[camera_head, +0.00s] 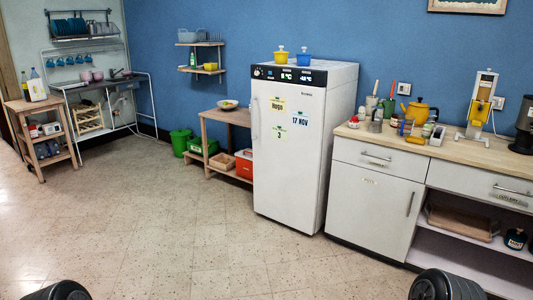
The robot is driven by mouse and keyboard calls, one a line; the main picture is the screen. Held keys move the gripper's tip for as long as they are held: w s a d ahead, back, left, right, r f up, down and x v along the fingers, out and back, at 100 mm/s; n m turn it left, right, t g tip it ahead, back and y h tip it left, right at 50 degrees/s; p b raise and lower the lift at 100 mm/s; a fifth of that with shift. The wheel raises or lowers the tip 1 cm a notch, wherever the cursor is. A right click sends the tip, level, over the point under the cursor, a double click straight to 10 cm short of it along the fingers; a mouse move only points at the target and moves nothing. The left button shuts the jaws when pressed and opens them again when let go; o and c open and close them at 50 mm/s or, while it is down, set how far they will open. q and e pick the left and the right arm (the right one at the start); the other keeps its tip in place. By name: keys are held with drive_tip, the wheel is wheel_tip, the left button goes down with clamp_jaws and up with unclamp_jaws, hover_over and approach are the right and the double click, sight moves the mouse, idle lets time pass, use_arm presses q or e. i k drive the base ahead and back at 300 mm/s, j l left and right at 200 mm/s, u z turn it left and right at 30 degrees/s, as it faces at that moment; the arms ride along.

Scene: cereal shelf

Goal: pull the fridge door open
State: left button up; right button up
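The white fridge (292,180) stands against the blue wall, a little right of the middle of the head view. Its door is shut, with paper notes on it and a pale vertical handle (255,119) along the door's left edge. A dark control panel runs above the door. Dark rounded parts of my own body show at the bottom left and bottom right edges, well away from the fridge. I cannot see the fingers of either gripper.
A counter with drawers (375,205) stands close on the fridge's right. A low wooden shelf unit (215,114) is on its left, with a red box (244,165) beside the door. The tiled floor (160,230) in front is clear. Yellow and blue pots sit on the fridge.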

sight(288, 118)
drive_tip(key=i+l+z, duration=0.1)
drive_tip(key=i, duration=0.5)
drive_tip(key=i+z, duration=0.1)
drive_tip(key=i, duration=0.55)
drive_tip(key=i+l+z, duration=0.1)
drive_tip(key=i, duration=0.55)
drive_tip(key=i+z, duration=0.1)
drive_tip(key=i, duration=0.5)
drive_tip(key=i+j+z, duration=0.15)
drive_tip(key=i, duration=0.5)
drive_tip(key=i+j+z, duration=0.1)
drive_tip(key=i, duration=0.5)
drive_tip(key=i+j+z, duration=0.1)
drive_tip(key=i+j, duration=0.15)
drive_tip(key=i, duration=0.35)
